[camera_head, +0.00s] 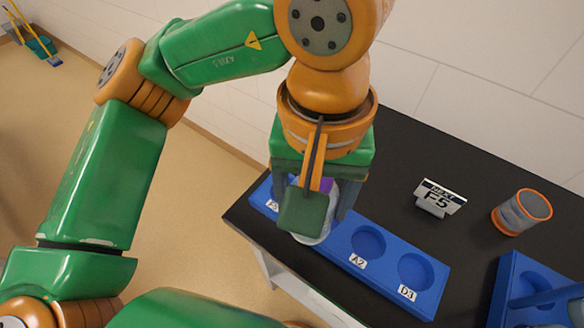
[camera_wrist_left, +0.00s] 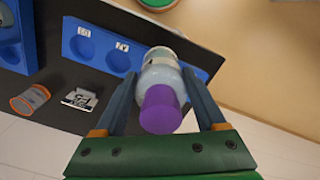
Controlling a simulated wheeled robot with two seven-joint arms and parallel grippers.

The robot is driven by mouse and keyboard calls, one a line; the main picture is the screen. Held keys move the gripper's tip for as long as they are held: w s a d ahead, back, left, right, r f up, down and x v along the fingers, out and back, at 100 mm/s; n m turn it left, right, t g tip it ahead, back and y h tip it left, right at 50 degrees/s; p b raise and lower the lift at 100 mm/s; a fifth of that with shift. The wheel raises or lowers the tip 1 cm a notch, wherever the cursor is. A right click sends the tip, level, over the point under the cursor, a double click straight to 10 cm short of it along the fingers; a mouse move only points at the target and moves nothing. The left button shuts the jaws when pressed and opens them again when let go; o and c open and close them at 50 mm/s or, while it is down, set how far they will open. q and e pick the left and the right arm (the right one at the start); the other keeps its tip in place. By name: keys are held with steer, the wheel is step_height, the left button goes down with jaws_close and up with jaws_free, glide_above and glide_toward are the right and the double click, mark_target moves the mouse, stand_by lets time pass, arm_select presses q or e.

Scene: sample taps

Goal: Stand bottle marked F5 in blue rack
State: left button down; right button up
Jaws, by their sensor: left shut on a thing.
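My left gripper (camera_head: 310,205) reaches down over the left part of the blue rack (camera_head: 392,270) on the black table. It is shut on a pale bottle (camera_head: 312,236) with a purple cap; the wrist view shows the bottle (camera_wrist_left: 160,72) and its cap (camera_wrist_left: 160,110) between the fingers (camera_wrist_left: 163,100). The bottle's marking cannot be read. The rack has round wells labelled A2 and D3, both empty, and a partly hidden label starting with F at its left end. The gripper hides the bottle's base, so I cannot tell whether it is seated or above the rack. My right gripper is not in view.
A sign reading F5 (camera_head: 440,198) stands behind the rack. A grey cup with an orange rim (camera_head: 522,212) is to its right. Another blue holder (camera_head: 507,275) is at the right edge.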

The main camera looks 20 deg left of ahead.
arm_select(q)
steer(key=w+a+f+p, duration=0.1)
steer(key=w+a+f, duration=0.1)
steer(key=w+f, duration=0.1)
steer(key=w+a+f+p, duration=0.2)
steer(key=w+f, duration=0.2)
steer(key=f, duration=0.1)
steer(key=w+a+f+p, duration=0.1)
steer(key=w+a+f, duration=0.2)
steer(key=f, duration=0.1)
steer(key=shift+w+f, duration=0.15)
steer(key=shift+w, duration=0.15)
steer(key=shift+w+f, duration=0.1)
steer(key=shift+f, duration=0.3)
jaws_free()
steer(key=shift+r, duration=0.3)
step_height(320, 180, up, 12)
steer(key=shift+b, duration=0.35)
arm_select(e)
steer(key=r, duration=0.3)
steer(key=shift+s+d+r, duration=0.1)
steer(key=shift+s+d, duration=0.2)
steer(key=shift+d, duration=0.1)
